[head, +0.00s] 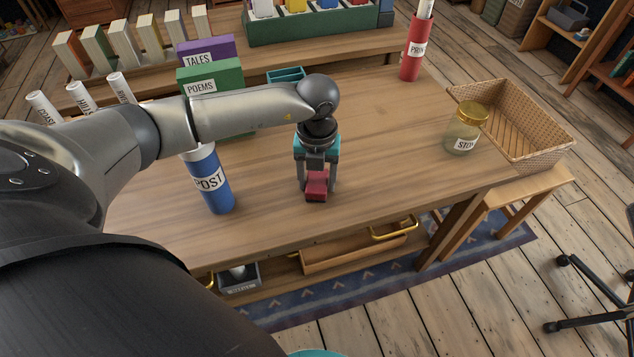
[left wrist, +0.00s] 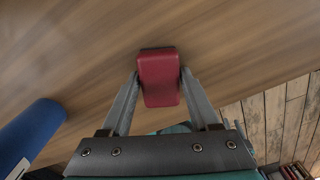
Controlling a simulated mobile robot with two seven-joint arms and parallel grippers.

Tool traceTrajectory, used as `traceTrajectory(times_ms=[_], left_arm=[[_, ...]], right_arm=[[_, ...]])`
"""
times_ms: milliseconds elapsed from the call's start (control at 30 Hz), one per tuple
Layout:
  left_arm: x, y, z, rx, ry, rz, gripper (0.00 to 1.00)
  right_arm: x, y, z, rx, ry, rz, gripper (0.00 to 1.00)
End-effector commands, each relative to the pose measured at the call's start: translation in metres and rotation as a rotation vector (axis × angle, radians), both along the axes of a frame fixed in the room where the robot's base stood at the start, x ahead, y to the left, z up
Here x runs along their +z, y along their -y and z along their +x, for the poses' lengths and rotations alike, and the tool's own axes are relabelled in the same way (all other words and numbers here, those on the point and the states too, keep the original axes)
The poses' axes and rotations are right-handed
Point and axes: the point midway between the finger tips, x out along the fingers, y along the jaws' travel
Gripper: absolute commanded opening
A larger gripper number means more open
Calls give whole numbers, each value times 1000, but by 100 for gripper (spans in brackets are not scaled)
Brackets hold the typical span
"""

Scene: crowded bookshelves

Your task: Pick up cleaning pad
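The cleaning pad appears to be the small red block with a dark edge (head: 317,186), near the front edge of the wooden table. In the left wrist view the red pad (left wrist: 159,80) sits between the fingertips. My left gripper (head: 317,183) points down over it, with one finger along each side. No clear gap shows at the tips, so the fingers look closed on the pad. I cannot tell whether the pad is off the tabletop. My right gripper is not in view.
A blue POST cylinder (head: 208,180) stands left of the gripper. A green POEMS book (head: 212,77) is behind my arm. A STOP jar (head: 465,130) and wicker basket (head: 548,152) are at right, and a red cylinder (head: 413,52) at the back. The table between is clear.

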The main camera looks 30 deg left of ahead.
Motion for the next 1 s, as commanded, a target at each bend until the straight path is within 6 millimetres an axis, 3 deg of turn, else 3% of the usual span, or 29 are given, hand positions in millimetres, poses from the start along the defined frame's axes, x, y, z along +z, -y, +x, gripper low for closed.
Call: traceTrajectory(times_ms=[67, 500, 1000], left_arm=[[0, 0, 0, 0, 0, 0, 52], [0, 0, 0, 0, 1, 0, 2], [10, 0, 1, 0, 2, 0, 0]], right_arm=[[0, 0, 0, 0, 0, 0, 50], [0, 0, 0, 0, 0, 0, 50], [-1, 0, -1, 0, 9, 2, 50]])
